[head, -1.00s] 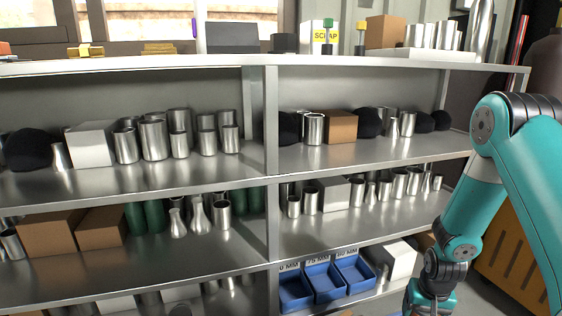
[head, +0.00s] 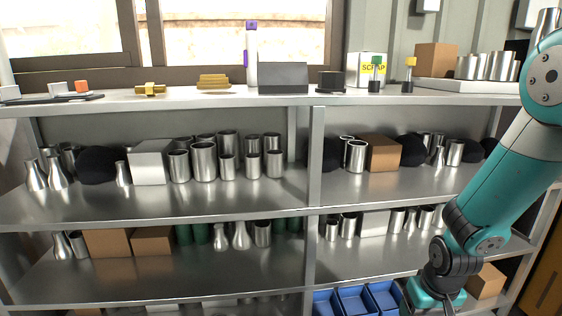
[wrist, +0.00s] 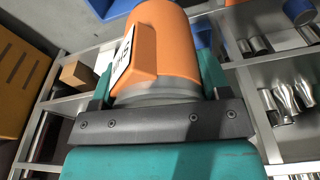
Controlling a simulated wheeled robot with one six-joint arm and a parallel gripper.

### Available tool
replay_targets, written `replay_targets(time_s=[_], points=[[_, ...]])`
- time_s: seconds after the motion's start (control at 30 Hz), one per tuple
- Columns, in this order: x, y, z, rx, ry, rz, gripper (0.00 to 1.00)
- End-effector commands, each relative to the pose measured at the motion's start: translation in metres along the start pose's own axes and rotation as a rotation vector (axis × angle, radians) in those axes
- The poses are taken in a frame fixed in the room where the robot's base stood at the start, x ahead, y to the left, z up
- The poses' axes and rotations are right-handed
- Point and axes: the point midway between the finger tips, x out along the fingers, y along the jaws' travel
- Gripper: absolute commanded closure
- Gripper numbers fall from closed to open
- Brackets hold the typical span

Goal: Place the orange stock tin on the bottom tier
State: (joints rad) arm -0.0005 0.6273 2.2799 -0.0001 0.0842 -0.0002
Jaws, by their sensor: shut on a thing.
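The orange stock tin (wrist: 165,45) fills the upper middle of the wrist view, with a white label on its side and a grey band at its near end. My gripper (wrist: 155,78) is shut on it, a teal finger at each side. In the head view my gripper is at the lower edge, in front of the right bay, and the tin is not visible there. The metal shelf rack (head: 312,170) spans the head view. Its lowest visible tier holds blue bins (head: 355,298) at the right and is mostly cut off by the frame.
The middle tiers carry steel cups, black round items and cardboard boxes (head: 108,242). The top holds a SCRAP box (head: 366,68), brass parts (head: 150,90) and more cups. Another cardboard box (head: 487,281) stands low at the right, near my arm. An orange cabinet (head: 548,290) is at the right edge.

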Motion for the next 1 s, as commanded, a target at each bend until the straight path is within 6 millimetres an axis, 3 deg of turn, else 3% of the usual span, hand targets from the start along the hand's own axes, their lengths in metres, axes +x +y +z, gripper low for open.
replay_targets(time_s=[0.03,0.1,0.8,1.0], points=[[-0.027,0.000,-0.003,0.000,-0.002,0.000,0.69],[-0.043,0.000,-0.005,0.001,-0.001,0.000,0.69],[-0.192,0.000,-0.015,0.001,-0.002,0.000,0.69],[-0.219,0.000,-0.016,0.001,-0.001,0.000,0.69]])
